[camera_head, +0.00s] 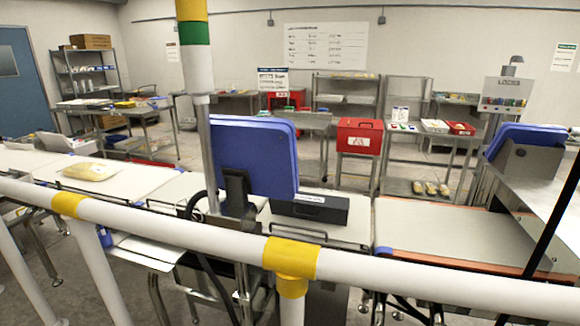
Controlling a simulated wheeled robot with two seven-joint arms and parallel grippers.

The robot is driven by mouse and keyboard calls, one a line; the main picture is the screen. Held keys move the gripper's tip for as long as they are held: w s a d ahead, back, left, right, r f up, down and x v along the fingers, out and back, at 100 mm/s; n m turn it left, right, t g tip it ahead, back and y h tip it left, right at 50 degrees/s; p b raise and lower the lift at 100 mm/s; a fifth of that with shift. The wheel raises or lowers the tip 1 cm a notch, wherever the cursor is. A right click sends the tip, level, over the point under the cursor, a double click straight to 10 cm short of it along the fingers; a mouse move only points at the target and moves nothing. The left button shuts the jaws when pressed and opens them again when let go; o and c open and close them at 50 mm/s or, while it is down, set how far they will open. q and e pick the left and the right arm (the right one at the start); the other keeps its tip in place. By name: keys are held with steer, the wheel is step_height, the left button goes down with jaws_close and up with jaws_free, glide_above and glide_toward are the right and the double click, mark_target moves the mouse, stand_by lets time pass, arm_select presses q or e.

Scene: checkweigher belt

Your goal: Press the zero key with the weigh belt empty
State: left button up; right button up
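A blue panel (255,158), which looks like the back of a terminal, stands on a bracket beside a grey pole at the middle of the line. Its other side faces away, so no zero key shows. The pale conveyor runs left to right in sections: a left belt (140,178), a middle section (345,232) partly hidden by the panel, and a right belt (455,232). I cannot tell for sure which is the weigh belt. A yellowish bag (90,171) lies on the left belt. The right belt looks bare. Neither gripper is in view.
A white rail (390,272) with yellow bands crosses the whole foreground, in front of the conveyor. A dark box (310,207) sits beside the blue panel. A second blue panel (525,137) stands at right. Behind are a red box (358,136), tables and shelves.

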arm_select(q)
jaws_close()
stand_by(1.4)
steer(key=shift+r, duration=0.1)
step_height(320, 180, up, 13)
steer(key=p, duration=1.3)
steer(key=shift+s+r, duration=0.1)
